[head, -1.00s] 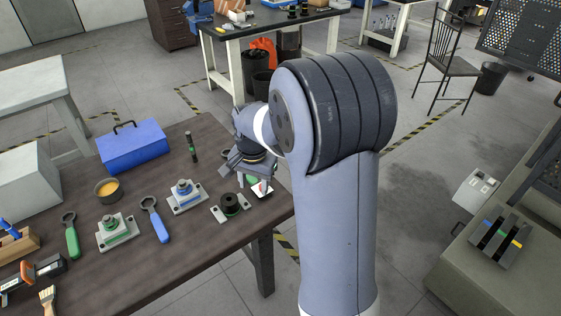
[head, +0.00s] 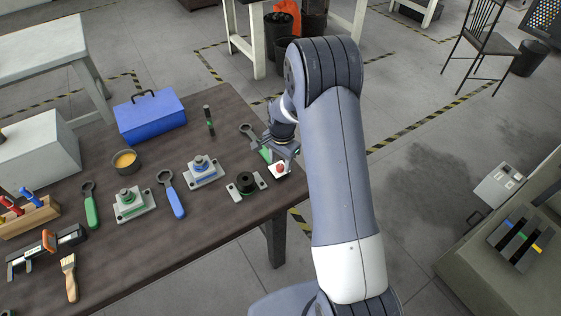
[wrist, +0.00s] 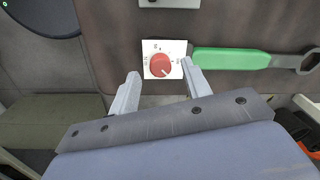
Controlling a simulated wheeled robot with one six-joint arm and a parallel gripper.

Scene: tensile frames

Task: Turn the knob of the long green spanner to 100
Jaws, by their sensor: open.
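The red knob (wrist: 162,65) sits on a small white plate (wrist: 150,47) with dark marks too small to read. Its pale pointer line slants to the lower right in the wrist view. The plate lies by the handle end of the long green spanner (wrist: 230,58), which points right to its dark ring head. In the head view the knob (head: 280,168) and this spanner (head: 247,131) are at the table's right edge. My gripper (wrist: 160,74) is open, its fingertips on either side of the knob; I cannot tell whether they touch it. My gripper also shows in the head view (head: 283,157).
A black round fixture (head: 246,183) stands just left of the knob. A blue-topped fixture (head: 203,172), a blue spanner (head: 172,196), another green spanner (head: 91,208) and a blue toolbox (head: 150,117) are farther left. A dark green-banded rod (head: 209,121) is near the far edge.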

